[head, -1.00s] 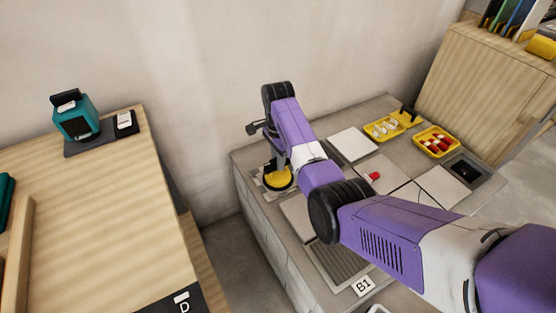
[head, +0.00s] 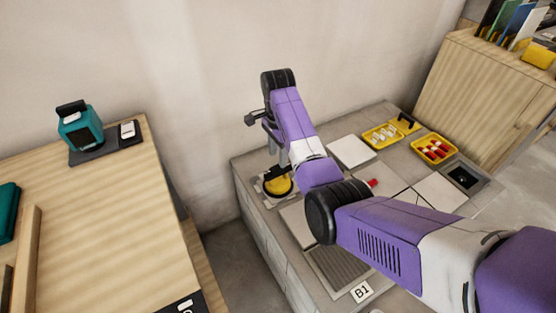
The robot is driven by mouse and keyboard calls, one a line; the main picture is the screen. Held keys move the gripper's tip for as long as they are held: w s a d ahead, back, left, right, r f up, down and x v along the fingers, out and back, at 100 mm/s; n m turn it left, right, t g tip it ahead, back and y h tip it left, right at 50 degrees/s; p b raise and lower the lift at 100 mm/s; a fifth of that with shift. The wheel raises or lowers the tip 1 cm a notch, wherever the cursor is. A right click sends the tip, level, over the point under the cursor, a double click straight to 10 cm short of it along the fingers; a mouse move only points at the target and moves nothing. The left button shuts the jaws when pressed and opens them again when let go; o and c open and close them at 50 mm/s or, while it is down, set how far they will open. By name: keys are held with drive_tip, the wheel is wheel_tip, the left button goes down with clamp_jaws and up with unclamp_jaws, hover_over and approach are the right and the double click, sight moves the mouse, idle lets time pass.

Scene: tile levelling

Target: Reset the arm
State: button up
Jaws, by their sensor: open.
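My arm reaches in from the lower right over a grey tiled worktop (head: 300,290), and its wrist bends down at the far left corner. My gripper (head: 277,170) points down there, just above a round yellow piece with a dark part (head: 280,187). The gripper is open; its fingers are small and partly hidden by the wrist, and I cannot tell whether they touch the yellow piece. Pale tiles (head: 351,152) lie on the worktop. A small red piece (head: 372,183) shows just behind my forearm, which hides part of the tiles.
Yellow trays hold white pieces (head: 382,136) and red pieces (head: 434,149). A dark square recess (head: 462,178) lies at the right. A ribbed grey panel (head: 335,268) and a B1 label (head: 361,292) are in front. A wooden table (head: 100,220) with a teal device (head: 80,131) stands left.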

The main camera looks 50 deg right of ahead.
drive_tip(key=shift+r, duration=0.6)
drive_tip(key=w+d+r+n+t+h, duration=0.4)
drive_tip(key=w+n+t, duration=0.3)
drive_tip(key=w+t, duration=0.15)
drive_tip(key=s+a+n+t, duration=0.7)
drive_tip(key=s+a+n, duration=0.2)
drive_tip(key=s+a, duration=0.85)
drive_tip(key=s+a+r+n+y, duration=0.15)
drive_tip(key=s+a, duration=0.25)
drive_tip(key=s, duration=0.7)
drive_tip(key=s+a+r+n+y, duration=0.1)
drive_tip(key=s+a+r+n, duration=0.2)
drive_tip(key=s, duration=0.7)
drive_tip(key=s+a+r+n+y, duration=0.15)
drive_tip(key=s+a, duration=0.35)
drive_tip(key=s, duration=0.6)
wheel_tip(320, 180, up, 16)
drive_tip(key=m+p, duration=0.1)
drive_tip(key=p, duration=1.5)
drive_tip(key=shift+w+d+g, duration=0.25)
drive_tip(key=shift+w+g, duration=0.1)
drive_tip(key=shift+w, duration=0.05)
